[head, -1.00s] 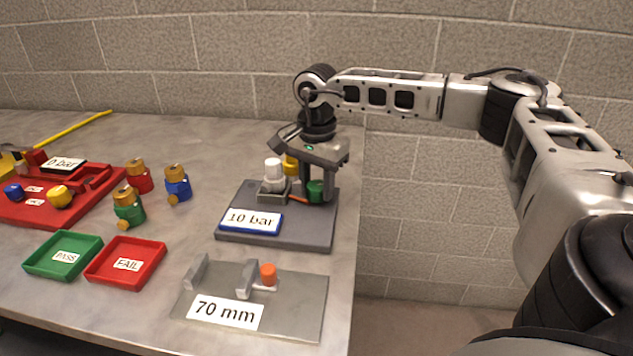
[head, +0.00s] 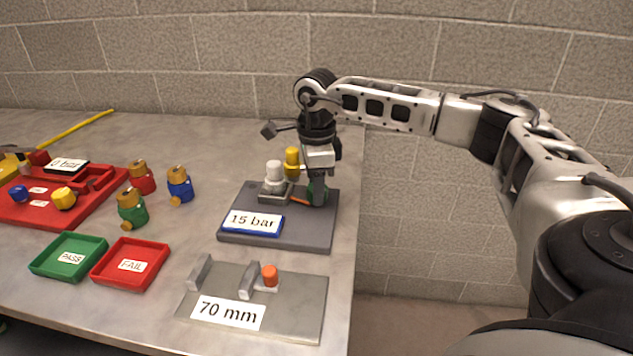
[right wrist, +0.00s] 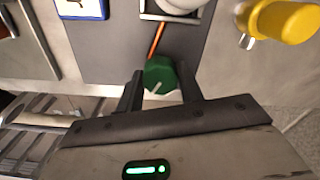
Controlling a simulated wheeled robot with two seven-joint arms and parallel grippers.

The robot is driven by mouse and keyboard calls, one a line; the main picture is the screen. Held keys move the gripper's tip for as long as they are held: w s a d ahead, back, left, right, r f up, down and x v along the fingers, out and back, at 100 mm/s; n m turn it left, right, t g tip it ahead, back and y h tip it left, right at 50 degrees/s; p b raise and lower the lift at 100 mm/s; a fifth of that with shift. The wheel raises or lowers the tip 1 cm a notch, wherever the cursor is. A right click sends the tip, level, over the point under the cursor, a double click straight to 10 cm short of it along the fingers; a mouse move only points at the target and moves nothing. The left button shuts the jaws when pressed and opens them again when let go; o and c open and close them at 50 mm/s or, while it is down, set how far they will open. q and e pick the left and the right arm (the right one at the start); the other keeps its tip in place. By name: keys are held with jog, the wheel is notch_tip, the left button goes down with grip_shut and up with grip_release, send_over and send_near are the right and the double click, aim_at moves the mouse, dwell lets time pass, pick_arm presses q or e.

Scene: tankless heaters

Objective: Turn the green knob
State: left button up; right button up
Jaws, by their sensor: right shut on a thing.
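The green knob (right wrist: 160,76) sits on the dark grey plate (head: 270,238) near its right edge. In the head view my right gripper (head: 317,190) points straight down and hides most of the green knob (head: 326,195). A blue-framed display (head: 253,223) at the plate's front reads 15 bar. My left gripper is not in view.
A white-capped fitting (head: 274,178) and a yellow one (head: 292,160) stand close left of my right gripper. A 70 mm gauge plate (head: 300,310), green PASS tray (head: 42,267), red FAIL tray (head: 104,281) and several coloured valves are on the table. Its right edge is nearby.

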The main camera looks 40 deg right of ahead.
jog(key=shift+m, duration=1.1)
jog(key=o, duration=1)
notch_tip(320, 180, up, 16)
